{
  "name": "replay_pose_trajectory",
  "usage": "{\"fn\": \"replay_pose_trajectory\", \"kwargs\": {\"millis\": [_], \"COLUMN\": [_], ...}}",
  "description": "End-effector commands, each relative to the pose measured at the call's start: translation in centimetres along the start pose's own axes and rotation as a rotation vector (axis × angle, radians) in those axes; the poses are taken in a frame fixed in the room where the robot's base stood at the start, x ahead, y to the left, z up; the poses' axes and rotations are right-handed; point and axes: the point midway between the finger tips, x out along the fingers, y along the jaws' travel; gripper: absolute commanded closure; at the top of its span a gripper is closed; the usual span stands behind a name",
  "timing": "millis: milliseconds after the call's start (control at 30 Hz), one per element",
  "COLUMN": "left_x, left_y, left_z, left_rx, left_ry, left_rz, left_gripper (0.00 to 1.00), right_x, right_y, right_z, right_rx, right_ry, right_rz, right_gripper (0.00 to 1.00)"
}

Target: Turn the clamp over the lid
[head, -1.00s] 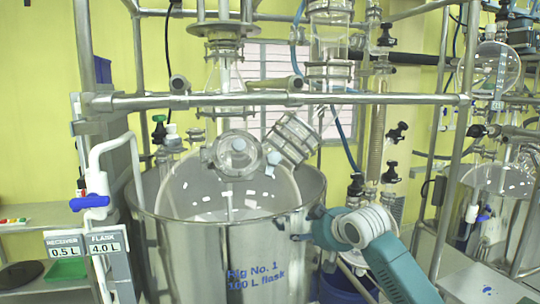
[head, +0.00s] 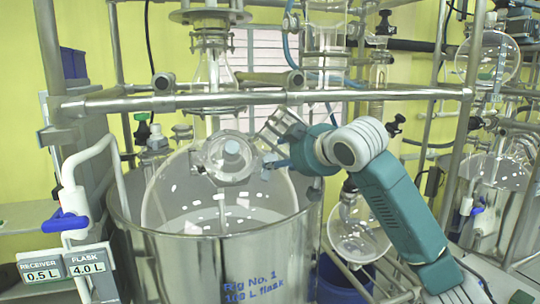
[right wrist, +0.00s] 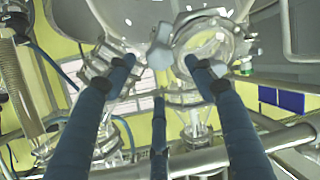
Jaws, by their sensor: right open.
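A round glass port (head: 228,157) with a metal clamp ring faces forward on top of the large glass flask. A second ringed glass neck (head: 284,130) tilts up to its right, partly hidden by my right gripper (head: 274,163). I cannot tell surely which part is the lid. The right wrist view shows the clamp ring (right wrist: 188,20) around the port and a pale knob (right wrist: 160,48) between the two necks. There my right gripper (right wrist: 160,63) is open, its blue fingers apart on either side below the knob. I see no grasp. My left gripper is out of view.
A metal rail (head: 250,99) crosses just above the port. The steel vessel (head: 215,265) surrounds the flask below. A round glass receiver (head: 358,232) hangs behind my right arm. Frame posts and tubes crowd the right side.

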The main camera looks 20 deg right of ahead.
Motion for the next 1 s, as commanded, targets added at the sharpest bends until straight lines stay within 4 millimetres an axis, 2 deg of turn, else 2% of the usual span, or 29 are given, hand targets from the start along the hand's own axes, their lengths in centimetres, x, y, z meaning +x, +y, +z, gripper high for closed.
{"fn": "replay_pose_trajectory", "kwargs": {"millis": [33,100,233,367,500,567,667,767,867,1000], "left_x": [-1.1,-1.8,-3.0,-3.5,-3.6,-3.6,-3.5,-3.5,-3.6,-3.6], "left_y": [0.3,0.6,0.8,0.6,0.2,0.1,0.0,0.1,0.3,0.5], "left_z": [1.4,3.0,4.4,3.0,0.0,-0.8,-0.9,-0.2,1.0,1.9], "left_rx": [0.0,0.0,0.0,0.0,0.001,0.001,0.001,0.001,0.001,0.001], "left_ry": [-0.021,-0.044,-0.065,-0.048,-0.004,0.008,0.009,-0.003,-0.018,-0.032], "left_rz": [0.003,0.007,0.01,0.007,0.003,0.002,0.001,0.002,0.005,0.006], "left_gripper": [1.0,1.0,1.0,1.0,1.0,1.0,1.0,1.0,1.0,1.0], "right_x": [1.0,2.4,4.6,6.2,7.1,7.2,7.3,7.3,7.3,7.2], "right_y": [0.0,0.0,0.0,0.0,0.0,0.0,-0.1,-0.1,-0.1,-0.1], "right_z": [-0.2,-0.3,-0.2,-0.2,0.0,0.0,0.1,0.1,0.1,0.0], "right_rx": [0.001,0.002,0.0,0.001,0.0,-0.001,-0.001,-0.001,-0.001,-0.001], "right_ry": [-0.007,-0.006,-0.006,-0.003,-0.001,-0.001,-0.001,-0.001,-0.001,0.0], "right_rz": [-0.004,-0.003,-0.002,-0.002,0.0,0.0,0.0,0.0,0.0,-0.001], "right_gripper": [0.46,0.46,0.46,0.46,0.46,0.46,0.46,0.46,0.62,0.9]}}
